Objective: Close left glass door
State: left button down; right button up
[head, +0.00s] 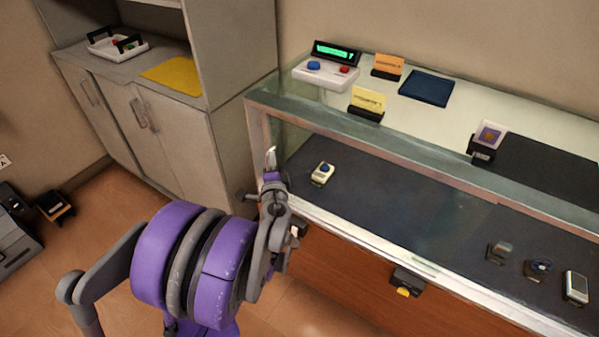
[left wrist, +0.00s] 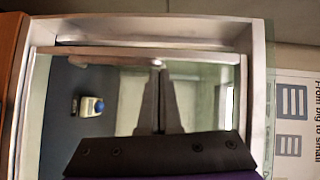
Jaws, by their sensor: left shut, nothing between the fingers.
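The glass display case (head: 400,155) stands in front of me, with a pale metal frame and a dark shelf inside. Its glass is clear, so I cannot make out the left door's edges or how far it stands open. My left gripper (head: 271,160) is at the case's front left corner, shut and empty. In the left wrist view the shut fingers (left wrist: 160,68) reach toward a pale frame bar (left wrist: 100,54); I cannot tell whether they touch it. My right gripper is out of view.
Several small gadgets (head: 540,268) lie at the shelf's right. A lock (head: 407,281) is on the front edge. A register-like device (head: 325,73) and cards stand on top. A grey cabinet (head: 165,125) is left; open floor (head: 110,205) lies between.

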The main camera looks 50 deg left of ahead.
pick_arm(q)
jog(key=a, duration=0.2)
jog(key=s+a, duration=0.1)
jog(key=a, duration=0.1)
jog(key=shift+s+a+r, duration=0.1)
jog(key=shift+s+a, duration=0.05)
jog(key=shift+a, duration=0.2)
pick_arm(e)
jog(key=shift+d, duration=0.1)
